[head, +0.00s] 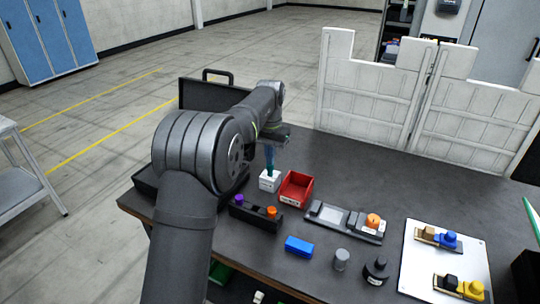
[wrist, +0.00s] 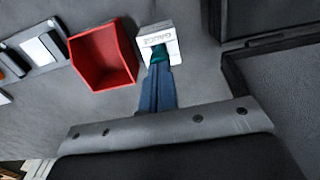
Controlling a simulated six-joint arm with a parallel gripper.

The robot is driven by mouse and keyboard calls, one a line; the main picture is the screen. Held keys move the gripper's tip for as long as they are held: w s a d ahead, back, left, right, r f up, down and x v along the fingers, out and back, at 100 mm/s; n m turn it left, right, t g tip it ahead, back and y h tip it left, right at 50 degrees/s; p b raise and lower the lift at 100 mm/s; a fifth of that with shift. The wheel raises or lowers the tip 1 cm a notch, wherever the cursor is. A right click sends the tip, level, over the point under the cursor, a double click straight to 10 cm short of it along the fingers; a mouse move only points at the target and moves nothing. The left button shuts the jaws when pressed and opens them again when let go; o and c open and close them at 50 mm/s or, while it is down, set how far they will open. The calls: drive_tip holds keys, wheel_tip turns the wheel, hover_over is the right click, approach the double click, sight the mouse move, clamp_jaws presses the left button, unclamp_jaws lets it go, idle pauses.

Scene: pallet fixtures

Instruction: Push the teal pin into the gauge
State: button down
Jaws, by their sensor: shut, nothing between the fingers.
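The gauge (head: 269,183) is a small white block on the dark table, and its lettered face shows in the wrist view (wrist: 150,41). The teal pin (head: 269,172) stands upright at the top of the gauge. It also shows in the wrist view (wrist: 160,54), partly covered by my fingers; how deep it sits is hidden. My gripper (head: 270,164), with blue fingers, is shut and empty, pointing down right over the pin. In the wrist view its fingertips (wrist: 159,67) overlap the pin's end; I cannot tell whether they touch it.
A red open bin (head: 296,188) stands close to the right of the gauge. A black holder with purple and orange pegs (head: 256,213) is in front. A grey fixture (head: 345,221), a blue block (head: 299,246) and a white board (head: 420,275) lie further right.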

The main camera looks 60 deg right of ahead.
idle(0.5)
wheel_tip(320, 180, up, 8)
idle(0.8)
